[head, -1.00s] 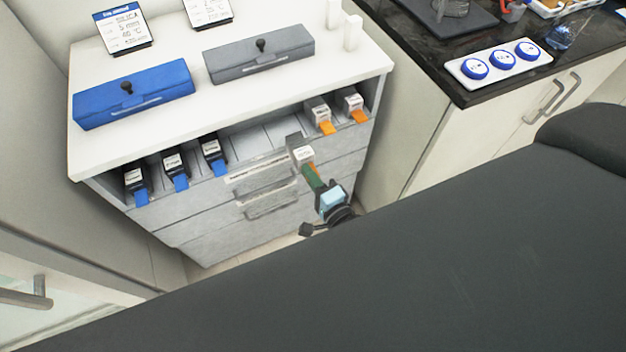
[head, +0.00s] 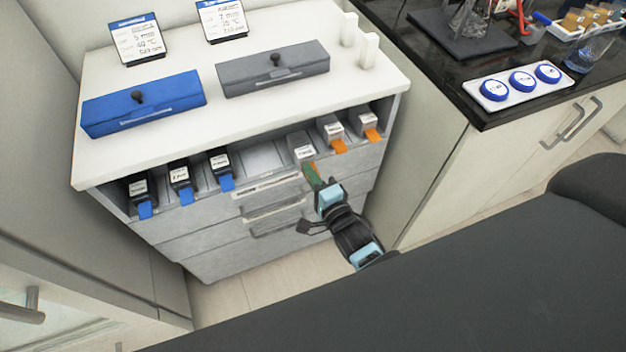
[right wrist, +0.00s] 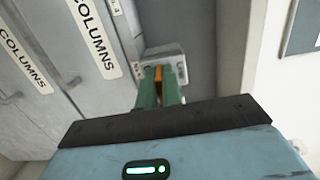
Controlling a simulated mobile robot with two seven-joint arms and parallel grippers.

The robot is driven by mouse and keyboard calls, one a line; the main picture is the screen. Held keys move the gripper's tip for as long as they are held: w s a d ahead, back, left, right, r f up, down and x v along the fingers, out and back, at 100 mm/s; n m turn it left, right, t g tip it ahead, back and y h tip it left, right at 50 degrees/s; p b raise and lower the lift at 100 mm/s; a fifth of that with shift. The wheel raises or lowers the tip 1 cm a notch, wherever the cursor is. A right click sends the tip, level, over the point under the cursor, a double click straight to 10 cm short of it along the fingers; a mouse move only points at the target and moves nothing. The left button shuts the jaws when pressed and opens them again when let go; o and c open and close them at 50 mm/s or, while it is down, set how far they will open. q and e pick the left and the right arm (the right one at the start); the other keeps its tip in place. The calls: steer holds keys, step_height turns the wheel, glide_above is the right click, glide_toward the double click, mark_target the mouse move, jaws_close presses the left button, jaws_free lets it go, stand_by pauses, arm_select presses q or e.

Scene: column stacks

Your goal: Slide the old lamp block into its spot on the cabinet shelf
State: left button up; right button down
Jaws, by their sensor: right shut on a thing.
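The old lamp block (head: 302,147) is grey with a white label. It sits at the mouth of the shelf, roughly in line with the other blocks and just left of two grey, orange-tabbed blocks. My right gripper (head: 313,178) is in front of the shelf, its green fingers reaching to the block's front. In the right wrist view the fingers (right wrist: 160,88) are shut on the block's orange tab, with the grey block (right wrist: 165,58) beyond. How deep the block sits is hard to tell. My left gripper is not in view.
Two orange-tabbed blocks (head: 331,130) stand to the right on the cabinet shelf (head: 258,160); several blue-tabbed blocks (head: 181,176) stand left. Bare shelf lies between. Blue (head: 150,108) and grey (head: 290,72) boxes rest on the white top (head: 235,115). Drawer handles (head: 275,213) stick out below.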

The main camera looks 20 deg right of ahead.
steer(key=shift+w+b, duration=0.5)
steer(key=shift+w, duration=0.8)
steer(key=shift+w+a, duration=0.1)
steer(key=shift+w, duration=0.5)
steer(key=shift+f, duration=0.1)
steer(key=c, duration=1.5)
jaws_free()
steer(key=shift+f, duration=0.1)
steer(key=shift+s, duration=0.15)
steer(key=s+d, duration=0.1)
steer(key=s, duration=0.6)
steer(key=shift+s, duration=0.25)
